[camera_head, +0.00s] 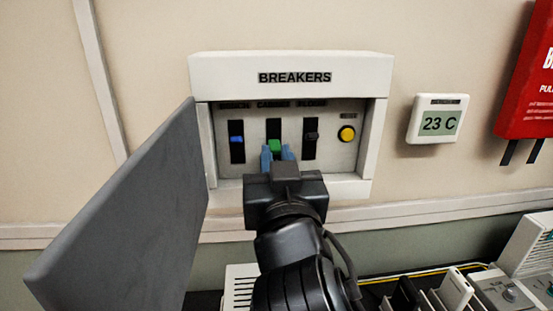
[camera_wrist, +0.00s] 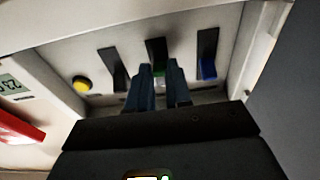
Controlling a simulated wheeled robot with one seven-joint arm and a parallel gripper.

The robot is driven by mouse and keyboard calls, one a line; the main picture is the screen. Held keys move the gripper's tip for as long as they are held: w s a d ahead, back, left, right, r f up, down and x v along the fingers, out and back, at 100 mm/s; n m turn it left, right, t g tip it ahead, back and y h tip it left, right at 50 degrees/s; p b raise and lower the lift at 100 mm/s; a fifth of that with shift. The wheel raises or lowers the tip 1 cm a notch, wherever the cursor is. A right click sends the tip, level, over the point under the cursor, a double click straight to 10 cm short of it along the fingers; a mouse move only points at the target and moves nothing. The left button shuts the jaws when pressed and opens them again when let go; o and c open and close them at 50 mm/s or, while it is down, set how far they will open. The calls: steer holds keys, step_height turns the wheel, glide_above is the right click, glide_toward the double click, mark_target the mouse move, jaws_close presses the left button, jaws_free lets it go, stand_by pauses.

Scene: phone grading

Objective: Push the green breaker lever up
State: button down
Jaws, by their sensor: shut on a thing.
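The green breaker lever (camera_head: 274,145) is in the middle slot of the white breaker box (camera_head: 290,65), under the "BREAKERS" sign. It also shows in the wrist view (camera_wrist: 158,68), between my fingers. My gripper (camera_head: 277,154) has its blue fingers on either side of the green lever, shut on it. In the wrist view my gripper (camera_wrist: 160,72) reaches up to the middle slot. The lever sits in the lower part of its slot, and its lower part is hidden by my fingers.
A blue lever (camera_head: 236,139) is to the left, and a dark lever (camera_head: 311,136) and a yellow button (camera_head: 347,133) are to the right. The box's grey door (camera_head: 125,215) stands open at left. A thermostat (camera_head: 438,120) and a red box (camera_head: 527,80) are on the right wall.

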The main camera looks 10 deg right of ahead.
step_height(320, 180, up, 2)
steer(key=g, duration=0.4)
steer(key=shift+r+p, duration=0.25)
steer(key=shift+p, duration=0.15)
steer(key=shift+w+r+g, duration=0.15)
steer(key=shift+r+g, duration=0.2)
steer(key=shift+g, duration=0.7)
steer(key=shift+w+r+g, duration=0.1)
steer(key=shift+r+g, duration=0.25)
steer(key=shift+g, duration=0.7)
steer(key=c, duration=1)
jaws_free()
steer(key=shift+c, duration=0.2)
glide_toward(274, 140)
steer(key=shift+v, duration=1.05)
steer(key=shift+r, duration=0.1)
